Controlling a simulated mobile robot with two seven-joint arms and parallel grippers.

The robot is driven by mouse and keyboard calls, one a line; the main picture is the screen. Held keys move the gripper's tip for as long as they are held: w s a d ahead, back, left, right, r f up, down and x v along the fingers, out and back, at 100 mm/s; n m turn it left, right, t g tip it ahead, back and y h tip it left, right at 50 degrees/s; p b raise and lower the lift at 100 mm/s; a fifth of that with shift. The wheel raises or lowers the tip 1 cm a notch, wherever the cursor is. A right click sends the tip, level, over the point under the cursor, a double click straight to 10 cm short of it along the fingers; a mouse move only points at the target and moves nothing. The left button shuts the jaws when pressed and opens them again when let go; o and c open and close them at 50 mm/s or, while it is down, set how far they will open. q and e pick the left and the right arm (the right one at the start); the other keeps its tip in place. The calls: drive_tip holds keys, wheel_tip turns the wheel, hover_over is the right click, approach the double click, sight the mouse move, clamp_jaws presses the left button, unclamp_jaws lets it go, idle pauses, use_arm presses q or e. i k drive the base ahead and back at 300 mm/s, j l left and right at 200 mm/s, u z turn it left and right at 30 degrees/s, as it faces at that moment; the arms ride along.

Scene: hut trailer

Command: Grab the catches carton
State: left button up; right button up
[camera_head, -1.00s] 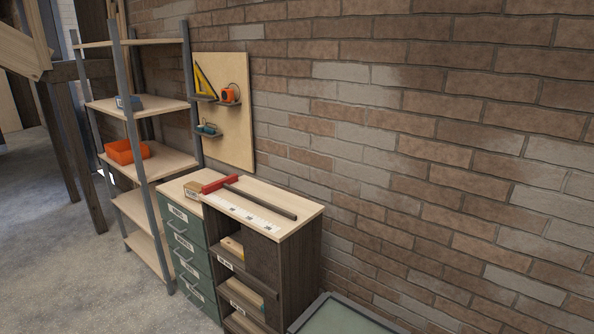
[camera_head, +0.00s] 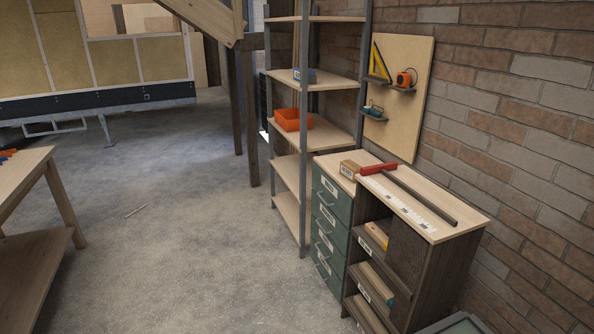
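Neither of my grippers is in view.
A green drawer unit (camera_head: 330,205) stands beside dark wood cubbies (camera_head: 436,250) holding wood pieces. An orange bin (camera_head: 293,120) sits on the rack. A pegboard (camera_head: 421,95) hangs on the brick wall. A workbench (camera_head: 38,175) is at left. The concrete floor (camera_head: 180,240) between is mostly clear.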

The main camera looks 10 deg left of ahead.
sight(348, 168)
drive_tip(key=i+j+u, duration=0.2)
drive_tip(key=i+u, duration=0.2)
drive_tip(key=i, duration=0.15)
drive_tip(key=i+j+u, duration=0.1)
drive_tip(key=i+u, duration=0.25)
drive_tip(key=i, duration=1.2)
drive_tip(key=i+z, duration=0.35)
drive_tip(key=i+j+z, duration=0.65)
drive_tip(key=i, duration=0.15)
drive_tip(key=l, duration=0.1)
